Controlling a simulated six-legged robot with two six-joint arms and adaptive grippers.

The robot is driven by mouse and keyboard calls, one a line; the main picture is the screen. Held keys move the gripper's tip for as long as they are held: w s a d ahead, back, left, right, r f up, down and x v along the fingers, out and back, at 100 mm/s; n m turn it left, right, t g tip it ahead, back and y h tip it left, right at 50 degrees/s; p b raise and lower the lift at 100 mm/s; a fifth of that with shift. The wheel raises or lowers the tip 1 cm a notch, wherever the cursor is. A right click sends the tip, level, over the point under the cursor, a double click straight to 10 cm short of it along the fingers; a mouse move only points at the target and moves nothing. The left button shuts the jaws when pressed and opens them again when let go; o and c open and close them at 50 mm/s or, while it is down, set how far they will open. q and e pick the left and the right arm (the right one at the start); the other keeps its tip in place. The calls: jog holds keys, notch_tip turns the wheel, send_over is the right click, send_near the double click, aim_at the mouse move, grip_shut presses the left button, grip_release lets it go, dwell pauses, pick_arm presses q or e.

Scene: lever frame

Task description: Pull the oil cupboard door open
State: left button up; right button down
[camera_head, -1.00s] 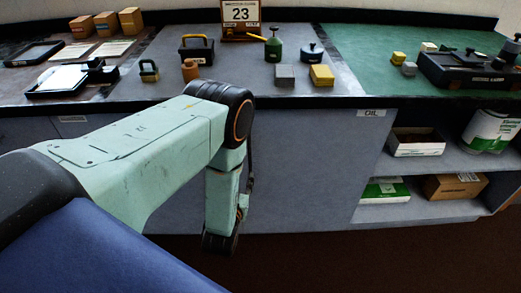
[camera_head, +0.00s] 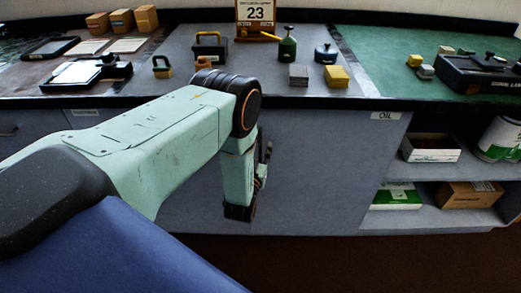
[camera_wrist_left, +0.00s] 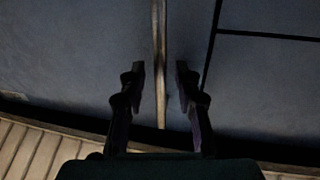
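The oil cupboard door (camera_head: 315,165) is a flat grey-blue panel under the counter, with an OIL label (camera_head: 385,116) at its upper right. It looks shut. A thin brass-coloured upright bar (camera_wrist_left: 159,30), seemingly the handle, runs between the fingers in the picture. I cannot tell its depth or any contact. My right gripper is not in view.
The counter edge (camera_head: 300,102) overhangs the door. Open shelves (camera_head: 430,216) with boxes are to the right. The dark floor (camera_head: 330,262) in front is clear.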

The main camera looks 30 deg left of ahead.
pick_arm(q)
grip_shut()
dwell(0.3)
dwell(0.7)
